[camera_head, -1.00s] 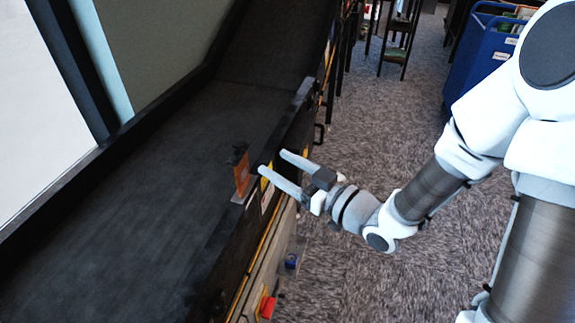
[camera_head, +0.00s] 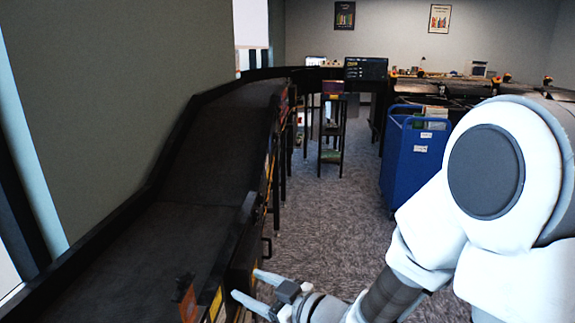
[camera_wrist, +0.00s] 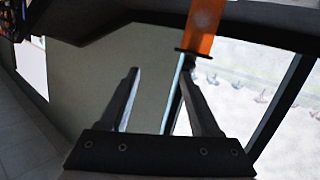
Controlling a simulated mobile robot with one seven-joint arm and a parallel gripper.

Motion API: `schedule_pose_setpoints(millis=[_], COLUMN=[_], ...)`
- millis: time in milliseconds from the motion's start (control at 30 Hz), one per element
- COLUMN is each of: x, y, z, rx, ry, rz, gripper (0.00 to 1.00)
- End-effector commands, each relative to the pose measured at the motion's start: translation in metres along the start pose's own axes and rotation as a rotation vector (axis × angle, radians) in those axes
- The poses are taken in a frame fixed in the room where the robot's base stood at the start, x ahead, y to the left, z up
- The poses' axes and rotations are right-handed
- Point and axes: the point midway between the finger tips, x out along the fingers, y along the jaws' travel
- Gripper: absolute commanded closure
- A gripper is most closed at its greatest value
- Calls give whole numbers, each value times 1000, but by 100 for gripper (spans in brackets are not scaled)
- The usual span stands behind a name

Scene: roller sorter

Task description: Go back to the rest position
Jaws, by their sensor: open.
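My gripper (camera_head: 244,285) is in the lower middle of the head view, just right of the dark conveyor's side rail. Its two fingers are apart, with nothing between them. In the wrist view my gripper (camera_wrist: 158,75) shows both fingers spread and empty. My white and grey arm reaches in from the right of the head view. An orange plate (camera_head: 187,303) stands on the conveyor's edge, left of my fingertips and apart from them. An orange piece (camera_wrist: 203,28) also shows in the wrist view, beyond the right finger.
The dark conveyor (camera_head: 215,150) runs along the left and curves away at the back. A blue cart (camera_head: 412,160) stands right of the aisle. A dark shelf stand (camera_head: 332,130) is farther back. The carpeted aisle (camera_head: 330,220) between is clear.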

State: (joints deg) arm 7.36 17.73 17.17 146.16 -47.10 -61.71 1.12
Motion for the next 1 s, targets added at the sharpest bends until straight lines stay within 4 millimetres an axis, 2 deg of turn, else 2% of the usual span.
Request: schedule_pose_setpoints(millis=[33, 100, 167, 300, 500, 633, 767, 900, 1000], x=[-8, -19, -32, -70, -138, -184, -227, -266, -287], y=[17, 38, 56, 91, 118, 119, 105, 77, 54], z=[-11, -15, -19, -33, -59, -77, -93, -110, -120], rx=[-31, -53, -61, -49, 47, 152, 284, 440, 541], ry=[-59, -147, -218, -369, -545, -635, -708, -769, -801], rz=[57, 135, 204, 362, 565, 666, 733, 759, 750], gripper=[36, 36, 36, 36, 36, 36, 36, 36, 36])
